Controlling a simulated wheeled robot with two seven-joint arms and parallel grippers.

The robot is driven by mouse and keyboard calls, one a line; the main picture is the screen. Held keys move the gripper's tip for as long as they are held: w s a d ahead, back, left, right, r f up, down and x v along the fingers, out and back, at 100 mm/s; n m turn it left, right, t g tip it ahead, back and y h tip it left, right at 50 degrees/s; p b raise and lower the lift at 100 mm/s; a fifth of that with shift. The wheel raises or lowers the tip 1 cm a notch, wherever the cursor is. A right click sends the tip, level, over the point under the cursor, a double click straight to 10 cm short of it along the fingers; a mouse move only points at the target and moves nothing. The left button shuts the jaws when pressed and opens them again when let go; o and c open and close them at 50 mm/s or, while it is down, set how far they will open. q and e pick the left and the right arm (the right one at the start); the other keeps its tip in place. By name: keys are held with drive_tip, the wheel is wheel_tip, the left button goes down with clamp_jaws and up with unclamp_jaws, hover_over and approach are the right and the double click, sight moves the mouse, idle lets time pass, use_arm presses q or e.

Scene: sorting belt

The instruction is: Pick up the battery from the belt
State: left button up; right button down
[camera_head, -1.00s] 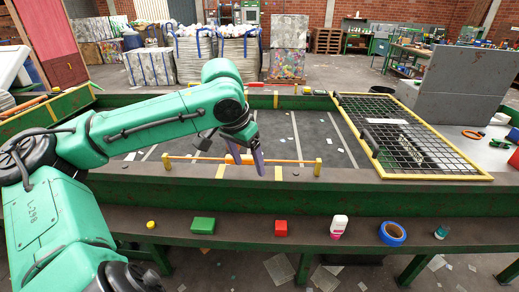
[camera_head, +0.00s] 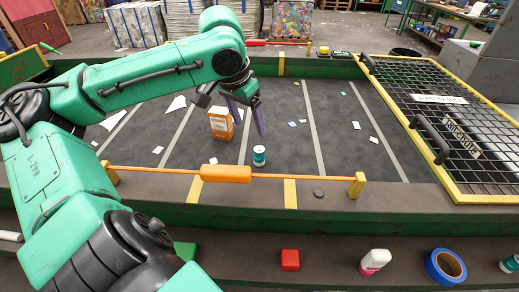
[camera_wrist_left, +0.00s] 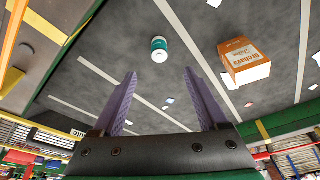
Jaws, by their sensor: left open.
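A small teal and white cylinder (camera_head: 259,155), which appears to be the battery, stands on the dark belt (camera_head: 347,145) just behind the orange bar. It also shows in the left wrist view (camera_wrist_left: 159,48), beyond the fingertips. My left gripper (camera_head: 251,128) is open, with two purple fingers above the belt. It also shows open and empty in the left wrist view (camera_wrist_left: 159,74). In the head view the fingers appear above the cylinder and apart from it. My right gripper is not in view.
An orange and white box (camera_head: 221,123) stands on the belt left of the cylinder. An orange bar (camera_head: 300,176) runs along the belt's near edge. A yellow-framed black grid (camera_head: 460,120) covers the right side. A red block (camera_head: 290,260) and blue tape roll (camera_head: 445,266) lie on the front ledge.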

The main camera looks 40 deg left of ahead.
sight(258, 150)
use_arm(q)
drive_tip(key=b+x, duration=0.1)
drive_tip(key=x, duration=0.8)
drive_tip(key=shift+f, duration=0.2)
drive_tip(key=x, duration=0.5)
drive_tip(key=shift+w+b, duration=0.15)
drive_tip(key=shift+b, duration=0.15)
drive_tip(key=shift+w+f, duration=0.2)
drive_tip(key=shift+f, duration=0.15)
drive_tip(key=shift+r, duration=0.1)
clamp_jaws()
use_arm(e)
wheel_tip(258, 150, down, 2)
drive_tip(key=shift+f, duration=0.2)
